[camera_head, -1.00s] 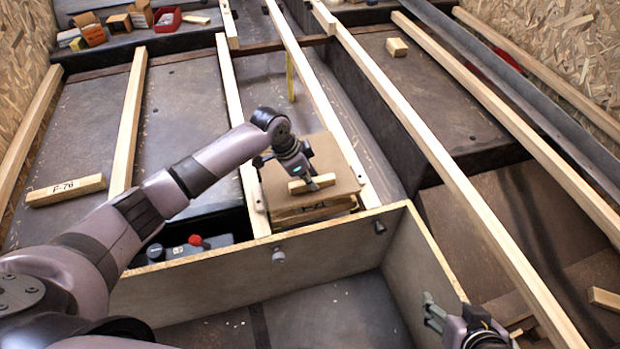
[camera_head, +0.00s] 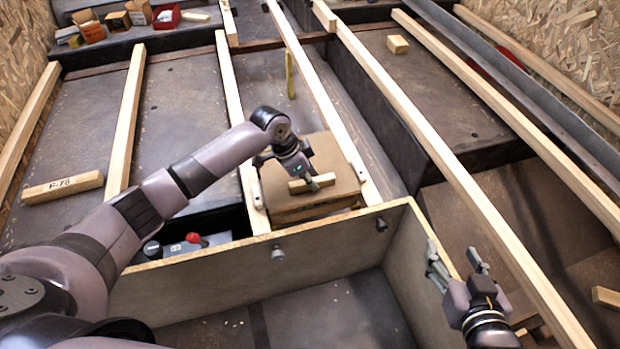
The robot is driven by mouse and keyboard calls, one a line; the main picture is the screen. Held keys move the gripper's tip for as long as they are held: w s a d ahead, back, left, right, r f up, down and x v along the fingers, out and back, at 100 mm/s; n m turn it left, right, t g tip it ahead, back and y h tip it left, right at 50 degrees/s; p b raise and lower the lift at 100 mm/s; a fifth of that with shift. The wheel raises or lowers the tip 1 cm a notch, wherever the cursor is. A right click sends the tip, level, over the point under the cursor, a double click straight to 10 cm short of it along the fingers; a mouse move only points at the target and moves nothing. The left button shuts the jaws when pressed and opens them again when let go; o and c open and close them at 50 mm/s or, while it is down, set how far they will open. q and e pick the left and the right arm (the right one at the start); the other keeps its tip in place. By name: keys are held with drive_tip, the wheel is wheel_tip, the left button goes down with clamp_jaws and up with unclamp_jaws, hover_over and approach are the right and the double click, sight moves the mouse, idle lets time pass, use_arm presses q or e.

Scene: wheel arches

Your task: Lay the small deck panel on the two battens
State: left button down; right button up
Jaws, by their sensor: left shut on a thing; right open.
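The small deck panel (camera_head: 330,160) is a brown board with a pale wooden grip block (camera_head: 312,184) on top. My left gripper (camera_head: 309,181) is shut on that block. The panel sits between the left batten (camera_head: 236,120) and the right batten (camera_head: 322,98), near their front ends. Its side edges lie close to both battens; I cannot tell whether it rests on them. Pale wood shows under its front edge. My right gripper (camera_head: 458,268) is open and empty, beside the right wall of the grey box, away from the panel.
An open grey-walled box (camera_head: 330,250) stands in front of the panel. A labelled wood block (camera_head: 62,188) lies at left. A red knob (camera_head: 194,238) shows behind the box wall. Small boxes and a red bin (camera_head: 166,17) sit at the back left. Long battens run at right.

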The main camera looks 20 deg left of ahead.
use_arm(q)
drive_tip(key=shift+f+b, duration=0.2)
drive_tip(key=shift+b, duration=0.2)
drive_tip(key=shift+f, duration=0.85)
drive_tip(key=shift+w+f, duration=0.1)
drive_tip(key=shift+f, duration=0.2)
use_arm(e)
drive_tip(key=shift+w+a+r+t, duration=0.15)
drive_tip(key=shift+w+r+t, duration=0.15)
drive_tip(key=shift+r, duration=0.25)
drive_tip(key=shift+w+a+r+t, duration=0.15)
drive_tip(key=shift+w+r+t, duration=0.15)
drive_tip(key=shift+r, duration=0.2)
drive_tip(key=shift+w+a+r+t, duration=0.2)
drive_tip(key=shift+r+t, duration=0.2)
drive_tip(key=shift+r, duration=0.15)
use_arm(q)
drive_tip(key=shift+f, duration=0.1)
use_arm(e)
drive_tip(key=shift+s+d+f+g, duration=0.1)
drive_tip(key=shift+s+f+g, duration=0.05)
drive_tip(key=shift+f+g, duration=0.15)
use_arm(q)
drive_tip(key=shift+p, duration=0.3)
use_arm(e)
drive_tip(key=shift+s+d+f+g, duration=0.15)
drive_tip(key=shift+s+f+g, duration=0.15)
drive_tip(key=shift+f, duration=0.3)
drive_tip(key=shift+s+d+f, duration=0.1)
drive_tip(key=shift+f, duration=0.1)
